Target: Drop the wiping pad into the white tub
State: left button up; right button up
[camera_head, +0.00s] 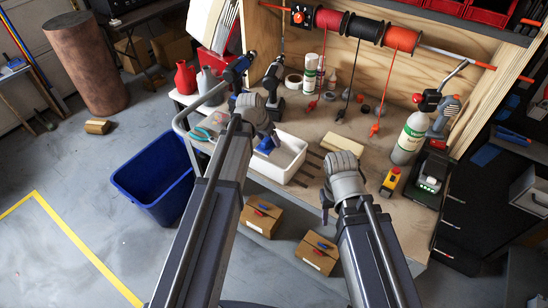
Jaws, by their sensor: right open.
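The white tub (290,163) stands on the wooden bench near its front edge. A blue item (265,146), possibly the wiping pad, shows at the tub's left side, right by my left gripper (274,138). The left wrist and arm hide most of that gripper's fingers, so I cannot tell whether it holds the blue item or whether the item rests in the tub. My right gripper (327,203) is open, at the bench's front edge, right of and nearer than the tub; its wrist partly hides it.
A blue bin (155,185) stands on the floor at left. Two cardboard boxes (260,216) sit below the bench front. A yellow-and-red device (390,182), a green-labelled bottle (410,138) and a black charger (430,180) stand at the bench's right. Drills and spools are at the back.

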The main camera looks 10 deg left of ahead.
pick_arm(q)
jog(key=o, duration=0.4)
jog(key=shift+c, duration=0.2)
jog(key=shift+r, duration=0.1)
jog(key=p+v, duration=0.7)
jog(key=shift+s+r, duration=0.2)
jog(key=shift+r, duration=0.15)
jog(key=shift+f, duration=0.1)
jog(key=s+d+g+y, duration=0.1)
jog(key=s+d+g, duration=0.1)
jog(key=s+d, duration=0.5)
jog(key=s+d+f+g+y, duration=0.1)
jog(key=s+d, duration=0.6)
jog(key=s, duration=0.7)
jog(key=shift+s+f+g+y, duration=0.25)
jog(key=shift+g+y, duration=0.25)
jog(key=shift+g, duration=0.3)
